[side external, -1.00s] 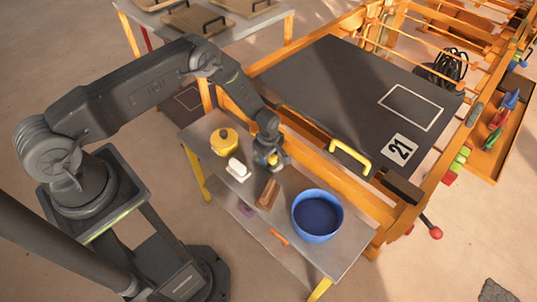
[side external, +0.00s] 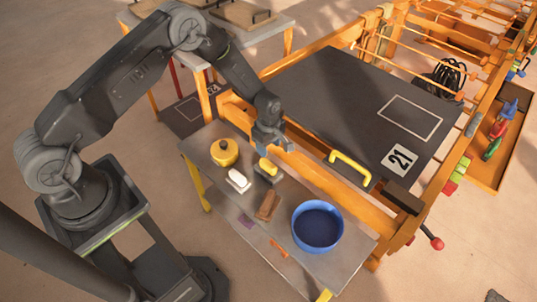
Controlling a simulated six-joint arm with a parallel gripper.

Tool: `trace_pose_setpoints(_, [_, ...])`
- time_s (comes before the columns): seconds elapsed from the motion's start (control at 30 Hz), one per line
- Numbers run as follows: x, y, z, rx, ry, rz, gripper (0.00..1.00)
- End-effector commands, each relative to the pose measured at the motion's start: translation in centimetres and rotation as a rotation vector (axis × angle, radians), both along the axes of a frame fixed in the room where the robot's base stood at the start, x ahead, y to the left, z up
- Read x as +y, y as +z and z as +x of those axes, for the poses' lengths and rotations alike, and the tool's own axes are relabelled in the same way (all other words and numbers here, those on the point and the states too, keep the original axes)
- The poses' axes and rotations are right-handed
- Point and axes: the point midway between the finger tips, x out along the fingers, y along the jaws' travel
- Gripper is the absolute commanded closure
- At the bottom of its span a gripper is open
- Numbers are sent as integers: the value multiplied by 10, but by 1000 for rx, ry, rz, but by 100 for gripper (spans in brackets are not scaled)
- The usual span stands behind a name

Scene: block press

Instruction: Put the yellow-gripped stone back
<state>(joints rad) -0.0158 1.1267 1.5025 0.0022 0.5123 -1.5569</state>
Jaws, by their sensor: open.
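The yellow-gripped stone (side external: 268,171), a dark block with a yellow handle on top, rests on the grey side table (side external: 221,203). It sits right of the white-handled block (side external: 238,180) and behind the brown wooden-handled block (side external: 267,206). My gripper (side external: 275,148) is above and just behind the stone, apart from it and holding nothing that I can see. The fingertips are small in this view.
A yellow lidded pot (side external: 224,152) stands at the table's far left end and a blue bowl (side external: 317,225) at its right. The orange press frame (side external: 320,172) runs along the table's back edge.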

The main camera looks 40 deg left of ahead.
Motion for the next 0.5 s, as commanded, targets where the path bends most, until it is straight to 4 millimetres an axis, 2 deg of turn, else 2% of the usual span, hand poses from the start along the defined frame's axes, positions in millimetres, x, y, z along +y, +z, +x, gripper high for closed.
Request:
trace_pose_setpoints(0.33, [0, 21, 1, -7, -13, 0, 47])
trace_pose_setpoints(0.43, [0, 49, 4, -29, -69, 1, 47])
trace_pose_setpoints(0.5, [-1, 82, 5, -55, -139, 5, 47])
